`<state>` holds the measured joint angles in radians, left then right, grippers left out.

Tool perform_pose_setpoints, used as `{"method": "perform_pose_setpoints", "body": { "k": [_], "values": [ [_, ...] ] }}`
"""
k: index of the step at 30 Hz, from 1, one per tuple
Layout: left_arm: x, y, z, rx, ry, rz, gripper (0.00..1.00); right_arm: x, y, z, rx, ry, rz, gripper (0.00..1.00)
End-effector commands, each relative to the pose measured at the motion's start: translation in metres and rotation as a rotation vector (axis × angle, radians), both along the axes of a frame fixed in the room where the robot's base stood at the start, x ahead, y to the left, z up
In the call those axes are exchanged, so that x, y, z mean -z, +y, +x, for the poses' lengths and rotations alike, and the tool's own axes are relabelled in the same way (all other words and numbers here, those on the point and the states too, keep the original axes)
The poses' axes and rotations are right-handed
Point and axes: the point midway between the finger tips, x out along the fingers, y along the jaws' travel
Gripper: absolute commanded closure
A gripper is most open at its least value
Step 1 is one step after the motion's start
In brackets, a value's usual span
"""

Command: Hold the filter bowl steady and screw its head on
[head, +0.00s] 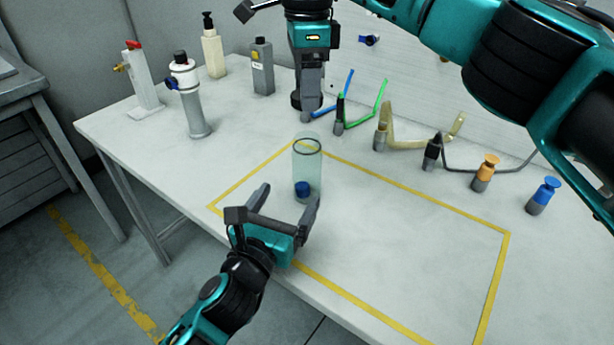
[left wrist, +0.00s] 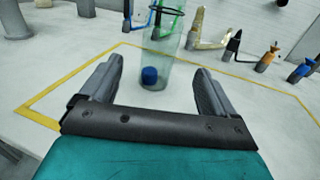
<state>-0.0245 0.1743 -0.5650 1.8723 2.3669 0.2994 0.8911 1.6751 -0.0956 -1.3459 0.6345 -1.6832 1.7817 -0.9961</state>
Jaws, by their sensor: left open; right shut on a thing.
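The filter bowl (head: 309,160) is a clear, greenish upright cylinder with a dark ring at its open top and a blue piece (head: 302,188) inside near the bottom. It stands on the bench inside the yellow outline. My left gripper (head: 289,198) is open low in front of the bowl, its fingers spread to either side; the left wrist view shows the bowl (left wrist: 158,62) centred between them, with no clear contact. My right gripper (head: 310,80) is shut on a dark round piece, apparently the filter head (head: 308,103), held above and behind the bowl, apart from it.
A white-topped cylinder unit (head: 195,110), a pump bottle (head: 212,52), a grey bottle (head: 263,68) and a red-topped stand (head: 143,80) stand at the back left. The right part of the yellow outline is clear.

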Motion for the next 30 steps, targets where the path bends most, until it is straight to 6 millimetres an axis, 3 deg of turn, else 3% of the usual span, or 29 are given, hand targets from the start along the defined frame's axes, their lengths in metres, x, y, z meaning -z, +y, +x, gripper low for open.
{"method": "perform_pose_setpoints", "body": {
  "k": [8,21,30],
  "values": [
    [0.0,-0.004,0.011,0.0,-0.004,0.002,0.11,0.0,0.0,0.0,0.0,0.0,0.0,0.73],
    [-0.001,-0.033,0.085,0.001,-0.004,0.002,0.11,0.0,0.0,0.0,0.0,0.0,0.0,0.73],
    [-0.001,-0.042,0.11,0.001,-0.004,0.002,0.11,0.0,0.0,0.0,0.0,0.0,0.0,0.73]
  ]
}}
